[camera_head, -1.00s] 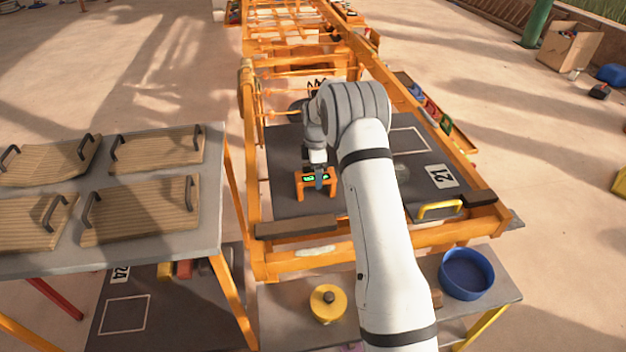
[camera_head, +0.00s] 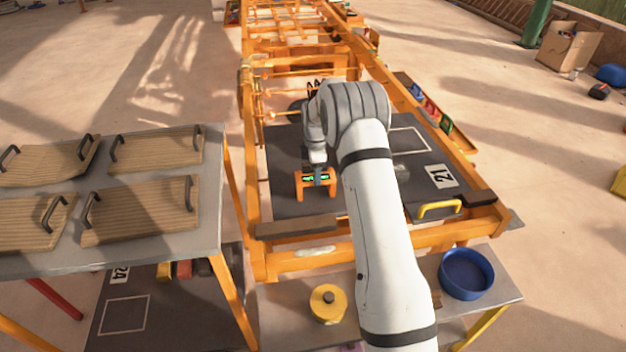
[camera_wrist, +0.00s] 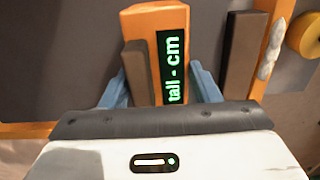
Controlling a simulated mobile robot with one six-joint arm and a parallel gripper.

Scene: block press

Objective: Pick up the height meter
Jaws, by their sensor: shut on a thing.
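The height meter (camera_head: 315,181) is an orange arch-shaped device with green lit displays, upright at the left part of the dark press bed in the head view. In the wrist view the height meter (camera_wrist: 145,24) is close up, with a green "tall - cm" display. My gripper (camera_head: 320,177) is at the top of the meter. In the wrist view its blue fingers (camera_wrist: 160,88) are on either side of the orange body, shut on it. I cannot tell whether the meter's feet touch the bed.
The orange press frame (camera_head: 256,190) surrounds the dark bed (camera_head: 285,150). A grey table (camera_head: 215,220) with several handled wooden boards stands at left. A blue bowl (camera_head: 467,290) and a yellow round object (camera_head: 327,318) are in front. A yellow handle (camera_head: 440,207) is at right.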

